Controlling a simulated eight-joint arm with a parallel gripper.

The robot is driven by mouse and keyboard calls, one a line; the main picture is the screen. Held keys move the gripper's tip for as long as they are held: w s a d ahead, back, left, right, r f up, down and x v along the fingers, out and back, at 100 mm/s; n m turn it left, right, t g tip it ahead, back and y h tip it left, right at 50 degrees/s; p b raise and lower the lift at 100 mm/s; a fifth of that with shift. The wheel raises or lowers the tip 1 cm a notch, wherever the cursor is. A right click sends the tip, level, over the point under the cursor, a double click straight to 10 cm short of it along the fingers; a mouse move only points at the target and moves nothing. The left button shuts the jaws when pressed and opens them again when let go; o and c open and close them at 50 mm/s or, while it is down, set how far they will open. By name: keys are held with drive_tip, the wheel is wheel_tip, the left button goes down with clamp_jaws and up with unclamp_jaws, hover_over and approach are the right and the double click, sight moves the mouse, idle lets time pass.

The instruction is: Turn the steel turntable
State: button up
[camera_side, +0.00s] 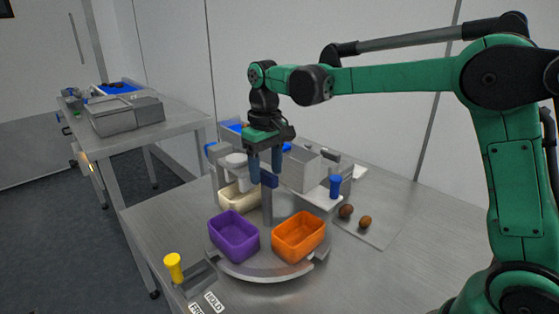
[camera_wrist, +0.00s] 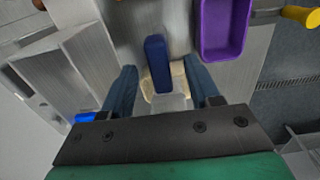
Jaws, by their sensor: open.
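The steel turntable (camera_side: 272,277) stands on the bench and bears a purple tray (camera_side: 234,235), an orange tray (camera_side: 299,236) and a cream tray (camera_side: 238,197). A grey post with a blue grip (camera_side: 269,180) rises near its middle. My gripper (camera_side: 265,174) points down over it, open, with its fingers around the level of the grip. In the wrist view the blue grip (camera_wrist: 157,63) appears between the two spread fingers, with a gap on each side. Whether the fingertips reach below its top is unclear. The purple tray also shows there (camera_wrist: 224,25).
A yellow knob (camera_side: 173,267) stands at a slot beside labels, one reading HOLD. A blue knob (camera_side: 335,187) stands right of a grey box (camera_side: 300,168). Two brown dates (camera_side: 364,222) lie on a plate at right. The bench's front right is clear.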

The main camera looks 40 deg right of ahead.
drive_tip(key=shift+f, duration=0.35)
clamp_jaws()
idle(1.2)
